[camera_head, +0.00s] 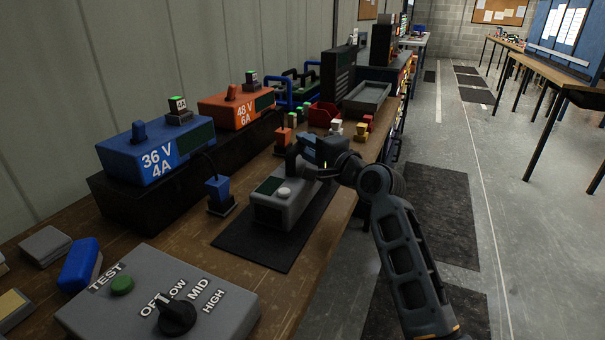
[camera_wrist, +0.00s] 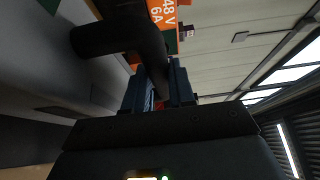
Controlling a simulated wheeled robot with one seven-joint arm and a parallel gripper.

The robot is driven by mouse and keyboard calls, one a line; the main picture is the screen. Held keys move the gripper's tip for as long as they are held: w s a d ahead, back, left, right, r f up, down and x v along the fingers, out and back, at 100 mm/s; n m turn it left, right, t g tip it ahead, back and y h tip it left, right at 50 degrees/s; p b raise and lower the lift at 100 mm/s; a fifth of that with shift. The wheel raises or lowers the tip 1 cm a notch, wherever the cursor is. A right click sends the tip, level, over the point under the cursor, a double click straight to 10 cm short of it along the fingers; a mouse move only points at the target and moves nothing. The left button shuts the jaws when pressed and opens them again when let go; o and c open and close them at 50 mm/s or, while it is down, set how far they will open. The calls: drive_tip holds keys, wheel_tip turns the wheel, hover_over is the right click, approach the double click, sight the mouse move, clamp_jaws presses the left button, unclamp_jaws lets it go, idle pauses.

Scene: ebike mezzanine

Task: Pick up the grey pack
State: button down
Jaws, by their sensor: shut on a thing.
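The grey pack (camera_head: 283,208) sits on or just over a black mat (camera_head: 255,245) on the wooden bench; I cannot tell whether it is clear of the mat. It has a dark panel, a pale round knob and a black handle. My gripper (camera_head: 303,150) reaches in from the right and is shut on the handle at the pack's far end. In the wrist view the black handle (camera_wrist: 130,38) runs between my two fingers (camera_wrist: 158,88), with the pack's grey body (camera_wrist: 35,60) at the left. The jaws partly hide the handle.
A blue 36 V charger (camera_head: 155,152) and an orange 48 V charger (camera_head: 237,108) stand on a black riser behind. A grey test box (camera_head: 160,295) is in front. A blue connector (camera_head: 219,192) stands left of the pack. Small coloured parts and a grey tray (camera_head: 367,98) lie beyond.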

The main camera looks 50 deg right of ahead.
drive_tip(key=shift+r, duration=0.35)
